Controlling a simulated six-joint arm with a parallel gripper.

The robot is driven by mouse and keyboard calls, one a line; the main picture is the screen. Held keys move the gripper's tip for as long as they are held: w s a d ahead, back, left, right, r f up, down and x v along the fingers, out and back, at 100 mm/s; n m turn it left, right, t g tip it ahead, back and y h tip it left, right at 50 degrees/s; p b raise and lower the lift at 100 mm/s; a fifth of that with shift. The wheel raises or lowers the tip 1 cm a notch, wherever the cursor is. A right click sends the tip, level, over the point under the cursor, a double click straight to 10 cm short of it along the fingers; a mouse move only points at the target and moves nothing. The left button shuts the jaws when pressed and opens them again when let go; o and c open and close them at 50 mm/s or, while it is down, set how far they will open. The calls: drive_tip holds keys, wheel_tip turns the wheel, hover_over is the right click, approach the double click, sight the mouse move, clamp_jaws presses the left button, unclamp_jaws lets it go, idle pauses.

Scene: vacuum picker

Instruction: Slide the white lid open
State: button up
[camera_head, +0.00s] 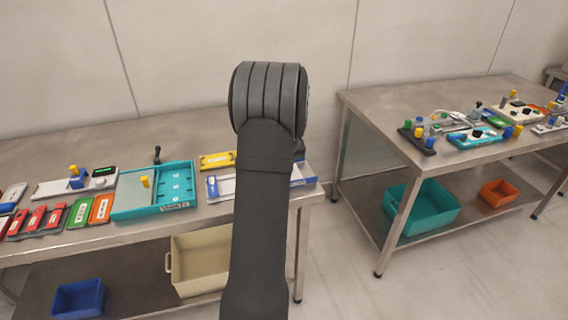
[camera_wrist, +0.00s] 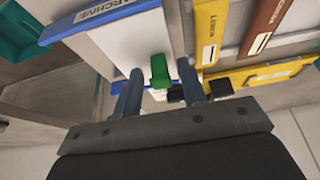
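The white lid (camera_wrist: 140,38) fills the upper middle of the wrist view, set in a blue-edged box with an ARCHIVE label (camera_wrist: 101,11). A green knob (camera_wrist: 159,72) stands at the lid's near part. My gripper (camera_wrist: 160,68) is open, one finger to each side of the knob, with a visible gap on both sides. I cannot tell how deep the knob sits between the fingers. In the head view, the blue and white box (camera_head: 221,187) lies at the right end of the left table, mostly hidden behind my arm, which also hides my gripper.
A yellow-framed box (camera_head: 219,160) lies just behind the blue one. A teal box (camera_head: 176,190) stands to its left. In the wrist view, yellow (camera_wrist: 207,32) and brown (camera_wrist: 268,28) labelled strips lie right of the lid. A second table (camera_head: 390,105) stands at right, across a floor gap.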

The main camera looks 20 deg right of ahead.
clamp_jaws()
drive_tip(key=shift+d+r, duration=0.1)
drive_tip(key=shift+d, duration=3.8)
unclamp_jaws()
drive_tip(key=v, duration=1.7)
drive_tip(key=shift+r, duration=0.2)
